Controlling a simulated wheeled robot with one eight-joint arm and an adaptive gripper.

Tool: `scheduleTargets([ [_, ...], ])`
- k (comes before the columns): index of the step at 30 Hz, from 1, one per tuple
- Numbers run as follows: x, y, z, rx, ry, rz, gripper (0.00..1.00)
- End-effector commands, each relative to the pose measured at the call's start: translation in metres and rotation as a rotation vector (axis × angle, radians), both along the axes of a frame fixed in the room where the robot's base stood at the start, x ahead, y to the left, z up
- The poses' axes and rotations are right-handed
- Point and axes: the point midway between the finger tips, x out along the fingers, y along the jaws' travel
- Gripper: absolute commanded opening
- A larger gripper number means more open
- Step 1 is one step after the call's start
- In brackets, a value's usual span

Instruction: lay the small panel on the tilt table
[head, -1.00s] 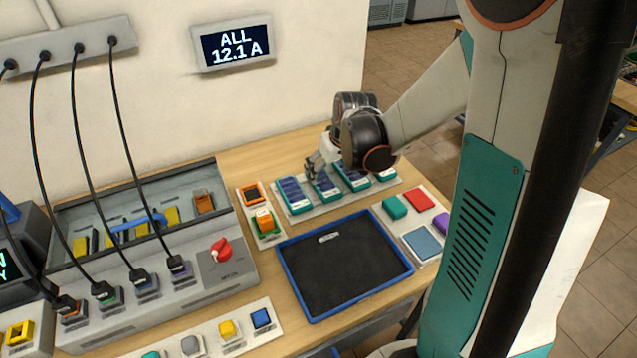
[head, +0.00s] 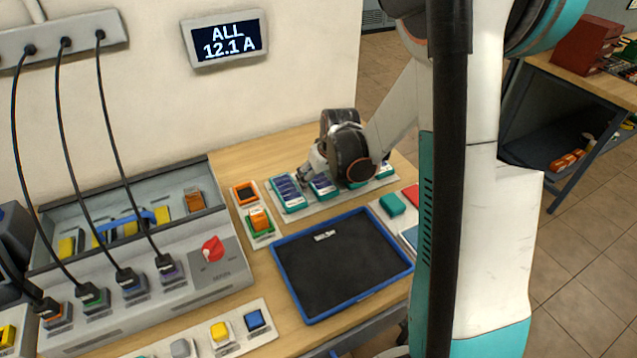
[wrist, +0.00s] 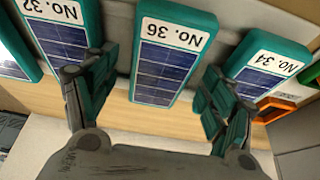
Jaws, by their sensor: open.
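Several teal-framed panels with dark blue cells stand in a row on a pale rack (head: 328,209) at the back of the bench. In the wrist view, the panel No. 36 (wrist: 158,70) is in the middle, the panel No. 34 (wrist: 262,68) on the right and the panel No. 32 (wrist: 62,38) on the left. My gripper (wrist: 155,88) is open, its fingers on either side of No. 36 with gaps showing. In the head view, my gripper (head: 308,172) is over the rack's left part, and my wrist hides some panels. I cannot identify a tilt table.
A black tray with a blue rim (head: 340,312) lies in front of the rack. Left of it are an orange block (head: 259,219) on a green holder and a charger (head: 160,300) with black cables. Coloured blocks lie right of the tray.

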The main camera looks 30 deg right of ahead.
Motion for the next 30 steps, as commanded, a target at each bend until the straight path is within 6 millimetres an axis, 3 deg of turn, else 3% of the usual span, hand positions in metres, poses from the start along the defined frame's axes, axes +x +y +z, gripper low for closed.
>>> scheduleTargets([
  [1, 0.000, 0.000, 0.000, 0.000, 0.000, 0.000, 0.74],
  [6, 0.000, 0.000, 0.001, 0.000, 0.000, 0.000, 0.36],
  [8, 0.000, 0.000, 0.001, 0.000, 0.000, 0.000, 0.25],
  [11, 0.000, 0.000, 0.001, 0.000, 0.000, 0.000, 0.21],
  [20, 0.000, 0.000, 0.004, 0.000, 0.000, 0.000, 0.20],
  [26, 0.000, 0.000, 0.025, 0.000, 0.000, 0.000, 0.20],
  [30, 0.000, 0.000, 0.055, 0.000, 0.000, 0.000, 0.20],
])
